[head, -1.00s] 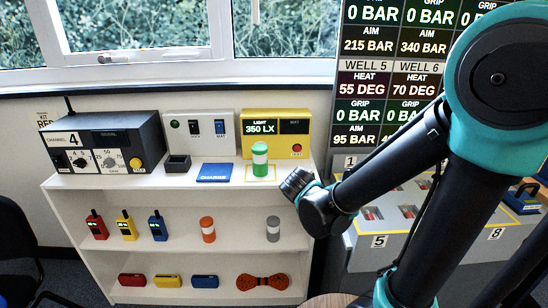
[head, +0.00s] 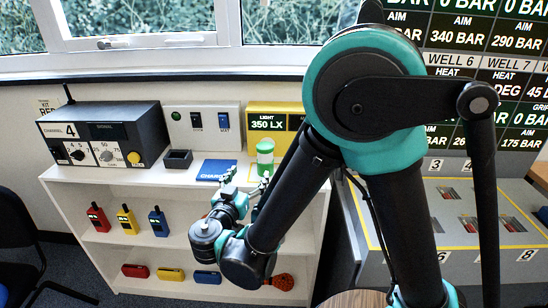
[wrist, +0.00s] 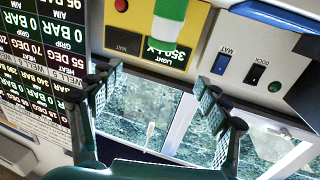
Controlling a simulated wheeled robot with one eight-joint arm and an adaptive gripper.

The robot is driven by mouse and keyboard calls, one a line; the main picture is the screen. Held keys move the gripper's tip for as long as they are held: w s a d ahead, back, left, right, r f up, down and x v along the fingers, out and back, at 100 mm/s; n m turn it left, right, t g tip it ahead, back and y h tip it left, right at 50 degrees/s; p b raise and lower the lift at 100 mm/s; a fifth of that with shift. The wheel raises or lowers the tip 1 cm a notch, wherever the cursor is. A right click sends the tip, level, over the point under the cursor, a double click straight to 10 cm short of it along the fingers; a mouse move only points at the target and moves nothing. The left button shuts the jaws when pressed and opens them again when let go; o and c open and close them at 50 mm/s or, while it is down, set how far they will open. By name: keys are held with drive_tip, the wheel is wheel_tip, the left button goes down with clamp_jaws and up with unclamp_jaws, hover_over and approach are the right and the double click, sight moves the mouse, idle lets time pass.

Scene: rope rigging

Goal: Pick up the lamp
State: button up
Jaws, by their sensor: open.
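A green and white cylindrical lamp (head: 265,152) stands upright on the shelf top, in front of the yellow light meter box (head: 262,116). In the wrist view the lamp (wrist: 171,12) is at the top edge and partly cut off. My gripper (head: 247,178) is open and empty, in front of the shelf and a little below the lamp in the head picture. In the wrist view its fingers (wrist: 156,82) are spread wide, with nothing between them. The lamp is apart from the fingers. My arm hides part of the middle shelf.
A blue charge pad (head: 215,169) and a small dark open box (head: 178,159) lie left of the lamp. The channel radio (head: 104,136) stands further left. Several handsets and pouches fill the lower shelves. The window is behind.

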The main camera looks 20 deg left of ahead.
drive_tip(key=w, duration=1.7)
drive_tip(key=shift+w+a, duration=0.1)
drive_tip(key=shift+a, duration=0.15)
clamp_jaws()
